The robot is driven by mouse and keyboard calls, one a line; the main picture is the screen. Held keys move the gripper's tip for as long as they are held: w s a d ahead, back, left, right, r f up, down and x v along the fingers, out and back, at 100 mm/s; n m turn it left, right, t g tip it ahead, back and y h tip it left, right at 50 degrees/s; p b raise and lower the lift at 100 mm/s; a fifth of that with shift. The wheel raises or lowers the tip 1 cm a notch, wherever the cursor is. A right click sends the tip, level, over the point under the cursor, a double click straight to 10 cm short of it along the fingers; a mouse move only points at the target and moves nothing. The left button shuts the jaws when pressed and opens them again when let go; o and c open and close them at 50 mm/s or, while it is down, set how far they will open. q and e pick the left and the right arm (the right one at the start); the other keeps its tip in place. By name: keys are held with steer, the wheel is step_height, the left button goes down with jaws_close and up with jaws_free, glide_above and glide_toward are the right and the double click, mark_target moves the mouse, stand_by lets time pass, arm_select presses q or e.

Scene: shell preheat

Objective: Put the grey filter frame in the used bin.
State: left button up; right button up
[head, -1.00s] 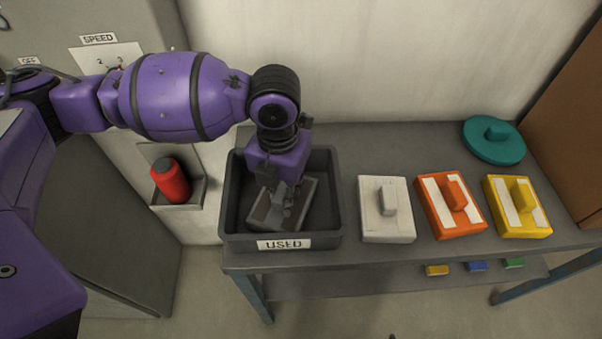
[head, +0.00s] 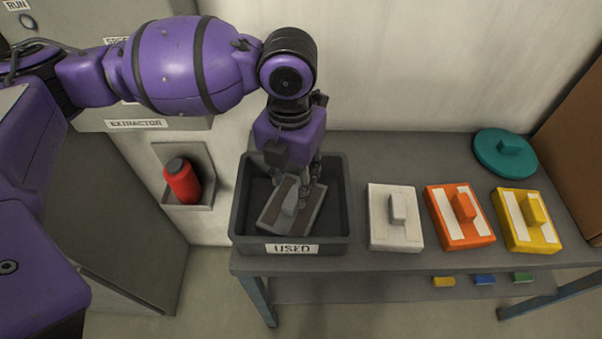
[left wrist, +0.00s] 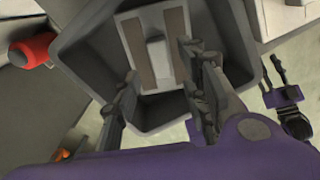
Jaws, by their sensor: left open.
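The grey filter frame (head: 270,212), with brown strips and a light raised grip, lies tilted inside the dark used bin (head: 292,238). It also shows in the left wrist view (left wrist: 136,52), inside the bin (left wrist: 84,62). My left gripper (head: 294,183) points down into the bin, just above the frame. In the left wrist view its open fingers (left wrist: 160,66) stand on either side of the grip's near end, with a visible gap. A small dark and purple part at the right of that view looks like my right gripper (left wrist: 280,92); its jaws are unclear.
White (head: 378,230), orange (head: 470,232) and yellow (head: 535,237) blocks with grips stand right of the bin. A teal disc (head: 492,158) lies at the back right. A red bottle (head: 182,184) sits in a wall holder left of the bin.

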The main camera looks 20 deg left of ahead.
mark_target(293, 197)
arm_select(q)
step_height(293, 197, up, 6)
steer(key=shift+f, duration=0.15)
